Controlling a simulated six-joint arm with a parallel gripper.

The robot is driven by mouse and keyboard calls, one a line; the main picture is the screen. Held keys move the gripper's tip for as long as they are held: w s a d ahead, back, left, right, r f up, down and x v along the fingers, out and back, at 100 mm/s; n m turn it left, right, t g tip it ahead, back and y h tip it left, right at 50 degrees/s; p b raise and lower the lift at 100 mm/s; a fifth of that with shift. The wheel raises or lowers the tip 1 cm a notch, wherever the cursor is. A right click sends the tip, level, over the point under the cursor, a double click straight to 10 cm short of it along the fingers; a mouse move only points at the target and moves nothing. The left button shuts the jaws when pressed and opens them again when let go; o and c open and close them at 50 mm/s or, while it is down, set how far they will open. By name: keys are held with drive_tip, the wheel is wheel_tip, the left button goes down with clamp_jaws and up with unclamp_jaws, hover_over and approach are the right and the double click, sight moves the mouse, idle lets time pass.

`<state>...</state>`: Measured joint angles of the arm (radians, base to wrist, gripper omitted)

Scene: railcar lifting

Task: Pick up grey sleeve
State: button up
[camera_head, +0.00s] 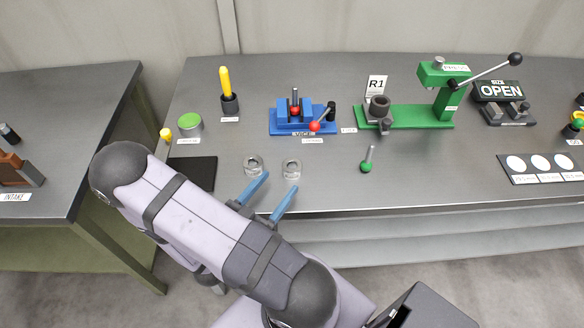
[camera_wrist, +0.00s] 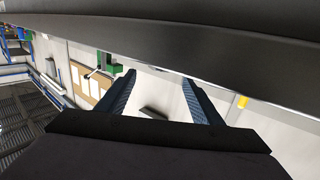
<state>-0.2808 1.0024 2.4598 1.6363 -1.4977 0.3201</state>
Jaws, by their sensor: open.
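Two short grey ring-shaped sleeves stand on the bench near its front edge: a left one (camera_head: 253,165) and a right one (camera_head: 292,169). I cannot tell which of them the task means. My gripper (camera_head: 280,181) has two blue fingers spread apart with nothing between them. In the head view its fingertips appear just in front of the two sleeves; the height above the bench is hard to judge. In the wrist view the open fingers (camera_wrist: 159,78) show no sleeve between them.
The grey bench (camera_head: 230,195) also holds a black mat (camera_head: 195,173), a blue vise (camera_head: 303,118), a green press (camera_head: 440,98), a green-knobbed pin (camera_head: 367,166) and a yellow-handled tool (camera_head: 226,88). A board with white discs (camera_head: 540,166) lies right. Bare bench surrounds the sleeves.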

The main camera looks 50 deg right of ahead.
sight(287, 173)
drive_tip(key=shift+x, duration=0.9)
drive_tip(key=shift+p+x, duration=1.4)
drive_tip(key=shift+x, duration=1.25)
drive_tip(key=shift+w+a+f, duration=0.1)
drive_tip(key=shift+w, duration=0.05)
drive_tip(key=c, duration=1.4)
